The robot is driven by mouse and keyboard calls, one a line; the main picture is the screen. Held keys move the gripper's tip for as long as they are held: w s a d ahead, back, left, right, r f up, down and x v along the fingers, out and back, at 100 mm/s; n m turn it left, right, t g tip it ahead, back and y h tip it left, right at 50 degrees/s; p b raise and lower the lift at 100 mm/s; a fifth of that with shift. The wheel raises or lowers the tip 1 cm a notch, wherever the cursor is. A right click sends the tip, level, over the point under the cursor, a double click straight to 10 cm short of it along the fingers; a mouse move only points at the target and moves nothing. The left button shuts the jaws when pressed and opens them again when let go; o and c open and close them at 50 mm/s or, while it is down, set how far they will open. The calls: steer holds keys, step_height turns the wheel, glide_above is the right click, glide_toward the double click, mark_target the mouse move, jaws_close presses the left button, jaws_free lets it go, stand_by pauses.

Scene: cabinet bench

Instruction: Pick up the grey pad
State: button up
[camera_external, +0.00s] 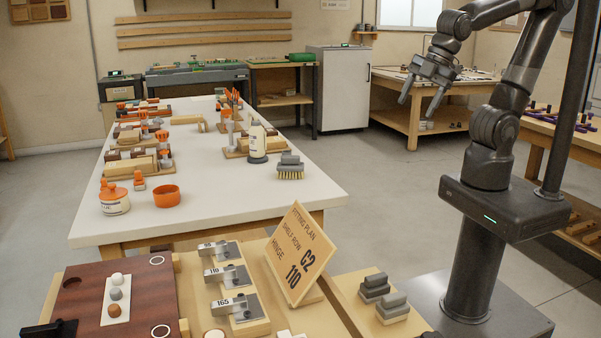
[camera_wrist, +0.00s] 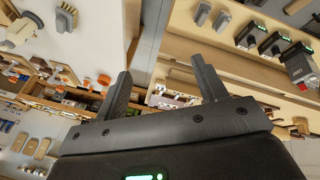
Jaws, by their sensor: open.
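A small round grey pad (camera_external: 116,294) lies on a dark red-brown panel (camera_external: 80,294) at the front left of the near bench. It sits in a row between a white pad (camera_external: 118,279) and a brown pad (camera_external: 119,310). My gripper (camera_external: 418,107) is high at the right, far from the panel. Its two fingers are spread and point down, with nothing between them. They also show apart and empty in the wrist view (camera_wrist: 162,70). I cannot make out the round grey pad in the wrist view.
Two grey stepped blocks (camera_external: 374,287) stand right of a tilted sign (camera_external: 300,254). Metal hinges on wooden blocks (camera_external: 228,275) stand between panel and sign. Behind is a white table (camera_external: 235,190) with a brush (camera_external: 290,167), a bottle (camera_external: 257,142) and orange pots (camera_external: 167,197).

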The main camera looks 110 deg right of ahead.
steer(key=w+a+f+n+g, duration=0.1)
steer(key=w+f+n, duration=0.5)
steer(key=w+n, duration=0.15)
steer(key=n+g, duration=0.3)
steer(key=n, duration=1.9)
glide_above(377, 276)
steer(key=shift+y, duration=0.4)
steer(key=f, duration=2.5)
steer(key=shift+d+f, duration=0.3)
steer(key=shift+d, duration=0.1)
steer(key=shift+w+a+f+n, duration=0.1)
steer(key=shift+a+f+n, duration=0.1)
steer(key=shift+f+n, duration=0.1)
step_height(377, 276, down, 11)
steer(key=shift+a+r, duration=0.1)
steer(key=shift+a, duration=0.05)
steer(key=shift+c, duration=0.4)
